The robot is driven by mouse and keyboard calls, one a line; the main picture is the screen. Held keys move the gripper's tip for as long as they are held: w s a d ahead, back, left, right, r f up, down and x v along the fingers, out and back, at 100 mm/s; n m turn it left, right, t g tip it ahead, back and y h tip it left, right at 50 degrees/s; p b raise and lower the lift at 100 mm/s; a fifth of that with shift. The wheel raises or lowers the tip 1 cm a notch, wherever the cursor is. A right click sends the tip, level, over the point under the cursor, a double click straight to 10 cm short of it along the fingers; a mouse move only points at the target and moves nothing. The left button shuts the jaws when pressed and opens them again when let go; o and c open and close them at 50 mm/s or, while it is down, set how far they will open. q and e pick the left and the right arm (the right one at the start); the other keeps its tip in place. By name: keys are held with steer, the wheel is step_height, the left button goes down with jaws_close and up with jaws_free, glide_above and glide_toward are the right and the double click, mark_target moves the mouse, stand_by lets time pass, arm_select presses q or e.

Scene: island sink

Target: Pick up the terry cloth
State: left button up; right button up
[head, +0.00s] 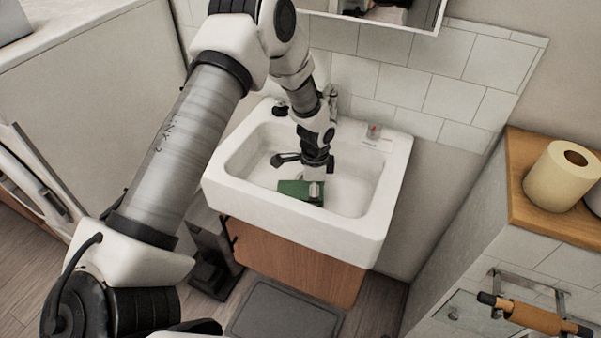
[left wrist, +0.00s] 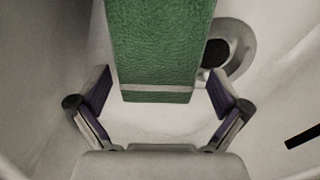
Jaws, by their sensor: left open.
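The green terry cloth (head: 297,189) lies in the white sink basin (head: 354,194), near its front side. In the left wrist view the cloth (left wrist: 158,45) is a folded green strip with a pale band near its near end. My left gripper (head: 315,190) is down inside the basin at the cloth. In the left wrist view its open fingers (left wrist: 158,98) stand on either side of the cloth's near end, with gaps at both sides. The cloth's far end is out of frame there. My right gripper is in neither view.
A round drain (left wrist: 216,53) lies beside the cloth. The basin walls surround my left gripper. A wooden-topped counter (head: 530,205) with a paper roll (head: 562,178) is at the right.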

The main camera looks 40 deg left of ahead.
arm_select(q)
steer(key=c, duration=1.1)
steer(key=shift+r, duration=0.1)
step_height(320, 180, up, 10)
steer(key=shift+f, duration=0.1)
